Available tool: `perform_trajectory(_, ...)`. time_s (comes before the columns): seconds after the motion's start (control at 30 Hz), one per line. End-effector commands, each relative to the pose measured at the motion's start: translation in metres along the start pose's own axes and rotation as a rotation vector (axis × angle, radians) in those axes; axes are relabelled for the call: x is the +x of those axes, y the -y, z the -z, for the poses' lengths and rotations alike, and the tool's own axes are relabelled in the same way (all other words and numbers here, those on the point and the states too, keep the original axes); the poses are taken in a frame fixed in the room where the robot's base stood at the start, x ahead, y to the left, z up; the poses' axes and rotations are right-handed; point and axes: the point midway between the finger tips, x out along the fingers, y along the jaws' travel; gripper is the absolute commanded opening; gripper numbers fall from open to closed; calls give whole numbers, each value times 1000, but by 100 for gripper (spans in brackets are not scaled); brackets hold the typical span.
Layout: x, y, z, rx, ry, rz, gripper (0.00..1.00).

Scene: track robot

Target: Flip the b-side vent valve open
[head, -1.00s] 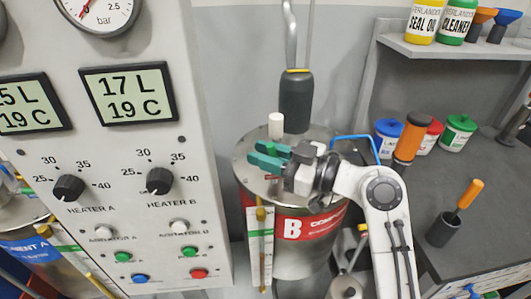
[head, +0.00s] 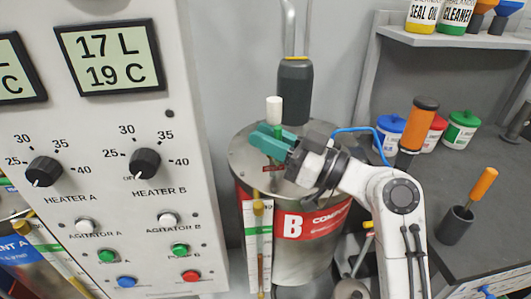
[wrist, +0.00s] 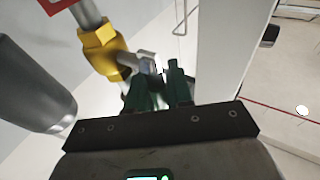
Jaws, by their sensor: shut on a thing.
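Drum B (head: 318,225), with a red label, stands behind the lower right of the grey panel. My gripper (head: 264,142), with green fingers, is over its lid, just below a white upright cylinder (head: 274,108). In the wrist view, the vent valve is a brass hex body (wrist: 101,46) on a grey pipe, with a light grey lever (wrist: 147,59). My gripper (wrist: 155,82) is shut on the lever, though the fingers partly hide the contact. In the head view, the fingers hide the lever.
The panel (head: 95,190) with heater knobs and buttons rises close on the left. A dark grey capped pipe (head: 295,90) stands behind the gripper. A bench (head: 480,200) on the right holds several lidded pots and an orange-handled tool (head: 483,184) in a cup.

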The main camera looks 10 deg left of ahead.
Motion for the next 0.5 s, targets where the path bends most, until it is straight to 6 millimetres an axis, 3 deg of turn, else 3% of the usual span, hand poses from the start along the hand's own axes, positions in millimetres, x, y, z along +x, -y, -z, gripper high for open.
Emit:
perform_trajectory(0.4, -1, -1, 1, 15, -19, -3, 0)
perform_trajectory(0.43, -1, -1, 1, 15, -19, -3, 22)
perform_trajectory(0.5, -1, -1, 1, 15, -19, -3, 26)
